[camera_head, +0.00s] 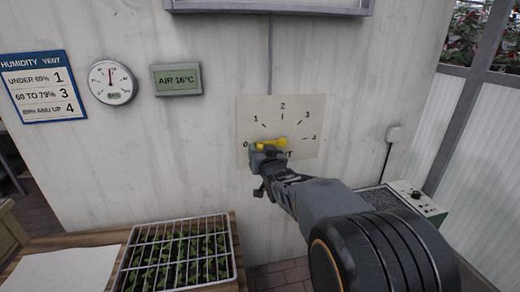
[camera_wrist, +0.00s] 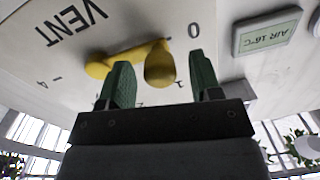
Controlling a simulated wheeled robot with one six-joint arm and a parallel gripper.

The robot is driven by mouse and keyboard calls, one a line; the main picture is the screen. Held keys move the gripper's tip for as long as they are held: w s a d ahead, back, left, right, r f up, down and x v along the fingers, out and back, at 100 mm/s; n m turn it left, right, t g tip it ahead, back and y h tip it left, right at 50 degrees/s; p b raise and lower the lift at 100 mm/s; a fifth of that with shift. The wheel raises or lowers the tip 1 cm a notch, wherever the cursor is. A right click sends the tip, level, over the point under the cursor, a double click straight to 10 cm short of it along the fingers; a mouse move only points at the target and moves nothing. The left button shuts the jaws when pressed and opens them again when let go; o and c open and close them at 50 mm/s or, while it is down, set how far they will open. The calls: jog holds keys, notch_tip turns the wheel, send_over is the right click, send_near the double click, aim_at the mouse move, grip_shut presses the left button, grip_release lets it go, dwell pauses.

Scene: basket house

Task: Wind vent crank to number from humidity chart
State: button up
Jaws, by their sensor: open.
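The yellow vent crank (camera_head: 273,143) is on a pale dial plate (camera_head: 247,108) marked 0 to 4 on the wall. Its arm points left, toward 0. My gripper (camera_head: 258,149) is at the crank's knob end in the head view. In the wrist view, which is upside down, my open gripper (camera_wrist: 160,62) has its fingers on either side of the yellow knob (camera_wrist: 160,68), with gaps visible. The humidity chart (camera_head: 43,88) gives under 60% 1, 60 to 79% 3, and the top band 4. A round gauge (camera_head: 112,82) has its needle near upright; its numbers are too small to read.
A display (camera_head: 177,80) reads AIR 16°C. A wire-covered seedling tray (camera_head: 232,262) and a pale sheet (camera_head: 62,272) lie on the wooden bench at lower left. A vented box (camera_head: 400,200) stands at right, below a wall socket (camera_head: 394,133).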

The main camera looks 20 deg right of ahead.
jog(key=shift+w+d, duration=0.1)
jog(key=shift+w, duration=0.8)
grip_shut()
